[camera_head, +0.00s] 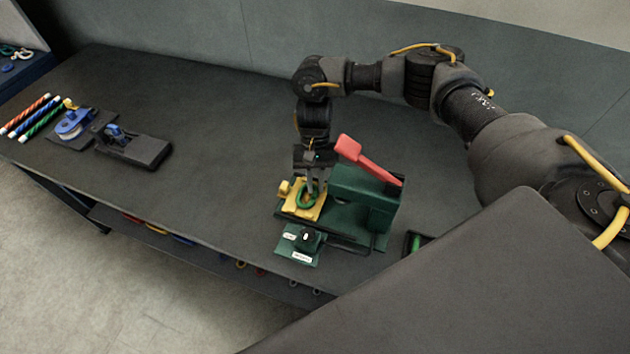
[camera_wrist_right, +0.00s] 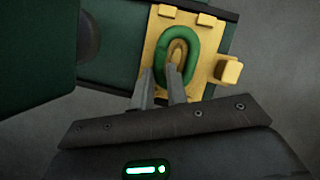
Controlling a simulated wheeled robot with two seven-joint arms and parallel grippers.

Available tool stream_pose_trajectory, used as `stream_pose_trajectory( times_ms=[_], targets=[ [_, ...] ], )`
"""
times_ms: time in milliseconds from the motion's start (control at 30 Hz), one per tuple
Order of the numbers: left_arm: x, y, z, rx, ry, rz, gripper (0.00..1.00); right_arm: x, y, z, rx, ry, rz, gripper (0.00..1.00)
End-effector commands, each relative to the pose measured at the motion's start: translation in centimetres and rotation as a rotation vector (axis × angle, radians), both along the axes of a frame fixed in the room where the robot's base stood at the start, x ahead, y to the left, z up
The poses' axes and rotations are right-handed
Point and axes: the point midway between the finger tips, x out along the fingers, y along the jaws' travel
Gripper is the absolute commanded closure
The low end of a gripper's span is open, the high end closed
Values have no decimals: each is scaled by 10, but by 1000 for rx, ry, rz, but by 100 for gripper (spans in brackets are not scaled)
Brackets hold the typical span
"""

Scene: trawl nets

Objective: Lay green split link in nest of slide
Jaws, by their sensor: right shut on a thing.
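The green split link (camera_head: 308,198) is at the yellow slide (camera_head: 294,208) on the front left of the green press. In the right wrist view the link (camera_wrist_right: 191,55) is an oval ring around the raised yellow middle of the slide (camera_wrist_right: 155,52). My right gripper (camera_head: 311,190) points down over the slide and is shut on the link's near end; the right wrist view also shows its fingertips (camera_wrist_right: 161,88) there. Whether the link lies fully flat is hard to tell. My left gripper is in neither view.
The green press (camera_head: 362,200) has a red lever (camera_head: 368,160) sticking up beside my right gripper. A green plate with a black knob (camera_head: 307,238) sits in front. A black device (camera_head: 132,147), a blue-wheeled tool (camera_head: 72,124) and coloured rods (camera_head: 30,116) lie at left. The table middle is clear.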

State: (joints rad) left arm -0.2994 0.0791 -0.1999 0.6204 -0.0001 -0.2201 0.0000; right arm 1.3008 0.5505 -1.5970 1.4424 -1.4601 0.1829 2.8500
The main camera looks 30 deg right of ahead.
Motion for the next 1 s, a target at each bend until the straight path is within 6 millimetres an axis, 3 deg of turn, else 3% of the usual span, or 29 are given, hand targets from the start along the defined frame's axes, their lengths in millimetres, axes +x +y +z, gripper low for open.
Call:
stream_pose_trajectory(
  times_ms=[300, 333, 500, 767, 1000],
  targets=[
    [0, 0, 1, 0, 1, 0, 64, 0, 0, -2, 1, 0, 0, 100],
    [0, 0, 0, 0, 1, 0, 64, 0, 0, -2, 1, 0, 0, 82],
    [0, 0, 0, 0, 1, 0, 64, 0, 0, -2, 1, 0, 0, 63],
    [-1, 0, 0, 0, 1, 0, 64, 1, 0, 0, 1, -1, 1, 63],
    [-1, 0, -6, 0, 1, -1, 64, 13, -6, 30, -1, -6, -1, 63]
  ],
)
